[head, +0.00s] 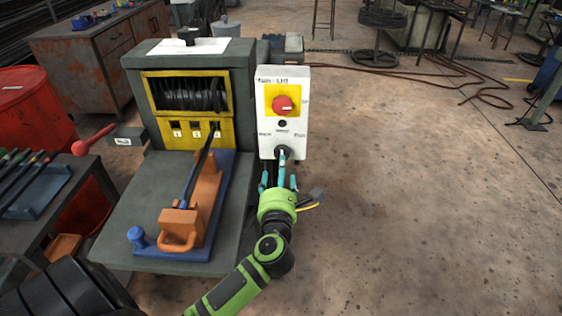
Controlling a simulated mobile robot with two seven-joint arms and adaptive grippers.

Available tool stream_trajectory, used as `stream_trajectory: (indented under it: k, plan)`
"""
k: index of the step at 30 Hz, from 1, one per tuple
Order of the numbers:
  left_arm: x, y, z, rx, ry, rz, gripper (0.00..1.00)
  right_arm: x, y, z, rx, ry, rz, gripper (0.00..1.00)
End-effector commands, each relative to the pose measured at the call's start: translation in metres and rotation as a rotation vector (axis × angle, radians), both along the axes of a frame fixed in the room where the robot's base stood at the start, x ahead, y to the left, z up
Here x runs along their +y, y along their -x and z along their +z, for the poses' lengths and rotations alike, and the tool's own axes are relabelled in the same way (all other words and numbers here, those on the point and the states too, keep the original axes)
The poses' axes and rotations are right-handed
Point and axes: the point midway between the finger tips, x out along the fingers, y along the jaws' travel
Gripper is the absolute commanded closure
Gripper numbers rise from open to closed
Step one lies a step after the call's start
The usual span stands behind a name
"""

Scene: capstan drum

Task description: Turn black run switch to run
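A white control box (297,139) stands upright to the right of the grey capstan machine. It has a red knob (283,104) on a yellow plate, with a small black button (282,123) below. Near its lower edge is the black run switch (283,151); its setting and the small labels are too small to read. My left gripper (280,175), on the green arm from the lower left, has its teal fingers just below the switch. I cannot tell whether they touch it or how far apart the fingertips are. My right gripper is not in view.
The grey machine (140,175) carries a yellow-framed drum, a blue plate and an orange fixture close to the left of my arm. A red-knobbed lever (80,148) sticks out at left, near a red barrel (30,105). The floor at right is open.

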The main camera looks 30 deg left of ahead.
Motion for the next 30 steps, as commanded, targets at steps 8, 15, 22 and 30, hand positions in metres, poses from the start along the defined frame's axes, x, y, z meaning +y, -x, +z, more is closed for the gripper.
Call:
stream_trajectory:
  k: [8, 15, 22, 30]
  plan:
    - [0.023, -0.036, 0.002, 0.0, -0.002, 0.002, 0.34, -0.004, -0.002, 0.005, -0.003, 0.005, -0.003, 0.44]
    - [0.033, -0.054, 0.001, 0.002, -0.003, 0.0, 0.34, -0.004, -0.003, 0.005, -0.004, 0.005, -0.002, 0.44]
    - [0.034, -0.055, 0.0, 0.002, -0.003, 0.0, 0.34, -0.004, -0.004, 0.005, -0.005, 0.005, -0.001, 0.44]
    - [0.034, -0.055, 0.0, 0.003, -0.003, 0.001, 0.91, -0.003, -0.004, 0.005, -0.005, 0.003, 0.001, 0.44]
